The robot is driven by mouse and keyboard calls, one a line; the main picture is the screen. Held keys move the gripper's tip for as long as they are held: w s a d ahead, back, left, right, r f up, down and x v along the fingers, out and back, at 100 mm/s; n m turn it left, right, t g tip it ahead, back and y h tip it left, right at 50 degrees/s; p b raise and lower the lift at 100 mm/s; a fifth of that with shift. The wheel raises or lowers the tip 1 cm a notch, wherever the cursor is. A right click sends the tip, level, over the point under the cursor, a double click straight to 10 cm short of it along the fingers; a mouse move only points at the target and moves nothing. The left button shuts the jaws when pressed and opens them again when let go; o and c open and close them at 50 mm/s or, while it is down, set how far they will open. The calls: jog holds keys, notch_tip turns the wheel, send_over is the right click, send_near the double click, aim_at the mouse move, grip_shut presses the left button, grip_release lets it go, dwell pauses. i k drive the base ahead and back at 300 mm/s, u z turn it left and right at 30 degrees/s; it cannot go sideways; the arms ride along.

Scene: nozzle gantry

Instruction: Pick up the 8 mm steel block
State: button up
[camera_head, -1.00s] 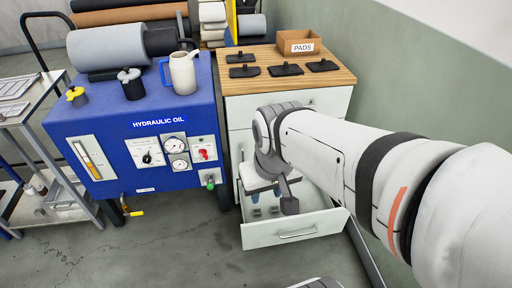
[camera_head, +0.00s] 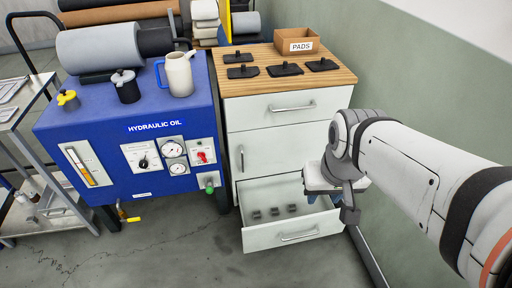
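Three small grey blocks stand in a row in the open bottom drawer (camera_head: 297,236): a left one (camera_head: 256,214), a middle one (camera_head: 274,211) and a right one (camera_head: 291,209). They look alike at this size, and I cannot tell which is the 8 mm steel block. My gripper (camera_head: 325,199) hangs over the right end of the drawer, to the right of the blocks and apart from them. Its bluish fingertips show spread apart with nothing between them. My wrist hides the drawer's right back part.
The wooden cabinet top (camera_head: 262,56) carries several black pads and a cardboard PADS box (camera_head: 296,41). A blue hydraulic oil unit (camera_head: 130,130) stands left of the cabinet. A green wall is close on the right. The floor before the drawer is clear.

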aim_at(257, 215)
jog(key=u, duration=0.05)
jog(key=i, duration=1)
jog(key=z, duration=0.05)
